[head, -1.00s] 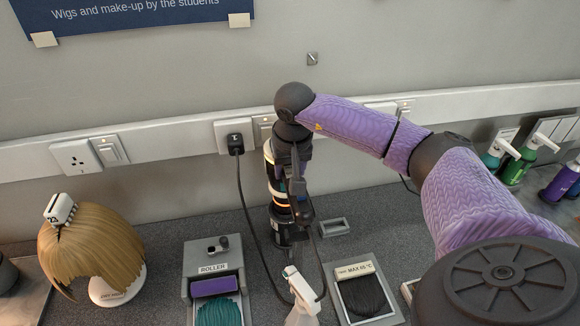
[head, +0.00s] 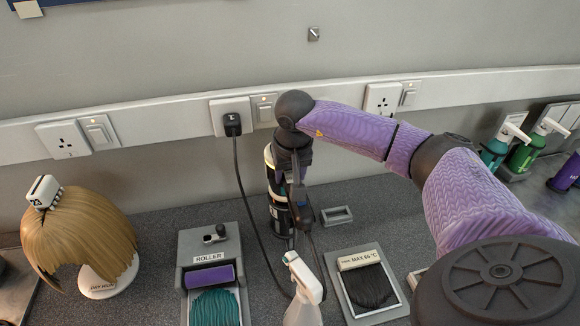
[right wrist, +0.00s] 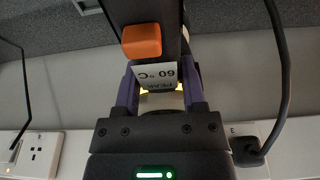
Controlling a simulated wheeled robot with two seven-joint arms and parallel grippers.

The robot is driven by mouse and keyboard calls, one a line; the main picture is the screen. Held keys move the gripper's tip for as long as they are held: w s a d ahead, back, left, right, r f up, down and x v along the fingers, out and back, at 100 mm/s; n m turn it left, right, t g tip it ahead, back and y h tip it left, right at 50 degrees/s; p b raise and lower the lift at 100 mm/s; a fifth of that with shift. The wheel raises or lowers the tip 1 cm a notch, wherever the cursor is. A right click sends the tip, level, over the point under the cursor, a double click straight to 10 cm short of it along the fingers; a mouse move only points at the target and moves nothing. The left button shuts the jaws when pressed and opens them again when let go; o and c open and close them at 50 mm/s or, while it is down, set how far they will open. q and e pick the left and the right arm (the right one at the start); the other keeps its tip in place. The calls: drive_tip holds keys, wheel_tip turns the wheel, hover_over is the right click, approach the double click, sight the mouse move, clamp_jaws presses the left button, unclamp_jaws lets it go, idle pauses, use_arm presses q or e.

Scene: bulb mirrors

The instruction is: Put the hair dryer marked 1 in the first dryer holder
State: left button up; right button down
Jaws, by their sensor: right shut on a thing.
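My right gripper (right wrist: 160,95) is shut on a black handle (right wrist: 155,15) with an orange switch and a white tag reading "PEAK 60 °C" in the right wrist view. I take this to be the hair dryer; no number shows on it. In the head view the right gripper (head: 298,185) hangs upright over the bench, largely hiding the dryer. I cannot clearly identify the first dryer holder. My left gripper is not in view.
A banded black-and-white cylinder (head: 277,190) shows behind the gripper. A spray bottle (head: 303,290) stands in front. A ROLLER tray (head: 185,262), a MAX 65 °C tray (head: 345,290) and a small grey frame (head: 337,216) are nearby. A blond wig (head: 80,240) stands left; pump bottles (head: 525,150) right.

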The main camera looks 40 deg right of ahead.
drive_tip(key=shift+b+x, duration=0.6)
drive_tip(key=shift+x, duration=0.35)
unclamp_jaws()
drive_tip(key=shift+s+a+r, duration=0.1)
drive_tip(key=shift+s+r, duration=0.05)
drive_tip(key=shift+s, duration=0.05)
drive_tip(key=p+v, duration=0.7)
drive_tip(key=v, duration=0.1)
drive_tip(key=shift+r, duration=0.15)
